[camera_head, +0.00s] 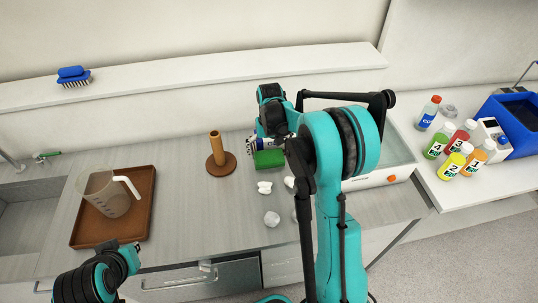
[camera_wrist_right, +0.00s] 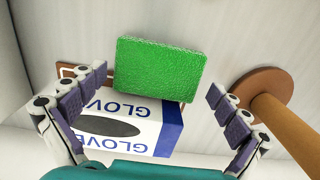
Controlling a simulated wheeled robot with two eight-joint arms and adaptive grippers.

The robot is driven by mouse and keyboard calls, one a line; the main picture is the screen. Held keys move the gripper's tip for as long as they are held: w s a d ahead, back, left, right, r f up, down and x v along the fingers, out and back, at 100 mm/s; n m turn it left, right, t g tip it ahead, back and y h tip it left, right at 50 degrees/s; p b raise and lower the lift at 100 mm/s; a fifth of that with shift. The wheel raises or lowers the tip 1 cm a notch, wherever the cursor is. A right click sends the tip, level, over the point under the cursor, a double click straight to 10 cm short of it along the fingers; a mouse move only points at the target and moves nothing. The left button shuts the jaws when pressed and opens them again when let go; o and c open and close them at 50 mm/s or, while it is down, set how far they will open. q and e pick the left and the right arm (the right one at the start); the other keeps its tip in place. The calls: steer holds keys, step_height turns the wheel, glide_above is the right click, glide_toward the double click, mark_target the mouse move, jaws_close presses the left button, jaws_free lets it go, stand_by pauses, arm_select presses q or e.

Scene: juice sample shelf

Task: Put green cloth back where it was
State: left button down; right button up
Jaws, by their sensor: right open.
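The green cloth (camera_head: 269,158) is a flat rectangular block on the grey counter area, right of the brown peg stand (camera_head: 216,145). In the right wrist view the cloth (camera_wrist_right: 160,68) lies ahead, overlapping the edge of a white and blue glove box (camera_wrist_right: 150,128); I cannot tell whether it touches the box. My right gripper (camera_wrist_right: 158,84) is open, its fingers apart on either side of the cloth and box, with nothing clamped. In the head view the right gripper (camera_head: 262,143) is beside the cloth, partly hidden by my arm. My left gripper is not clearly shown.
A brown tray (camera_head: 77,238) with a measuring jug (camera_head: 106,195) stands on the left. Several white crumpled pieces (camera_head: 272,218) lie in front of the cloth. A ledge (camera_head: 190,73) with a blue brush (camera_head: 73,75) runs behind. Numbered bottles (camera_head: 454,164) stand at the right.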

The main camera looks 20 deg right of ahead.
mark_target(269, 156)
step_height(269, 156, up, 10)
steer(key=r+p, duration=0.1)
steer(key=p, duration=0.1)
steer(key=s+a+r+n+t, duration=0.1)
steer(key=s+a+r+t, duration=0.15)
steer(key=s, duration=0.25)
steer(key=s+a+r+t, duration=0.1)
steer(key=s+a+r, duration=0.2)
steer(key=s, duration=0.3)
steer(key=s+a+f+n+t, duration=0.2)
steer(key=s+a+t, duration=0.2)
steer(key=s, duration=0.7)
steer(key=shift+s+a+f, duration=0.15)
steer(key=shift+a+f, duration=0.15)
steer(key=shift+f, duration=0.05)
steer(key=shift+f, duration=0.1)
step_height(269, 156, down, 5)
steer(key=b, duration=0.5)
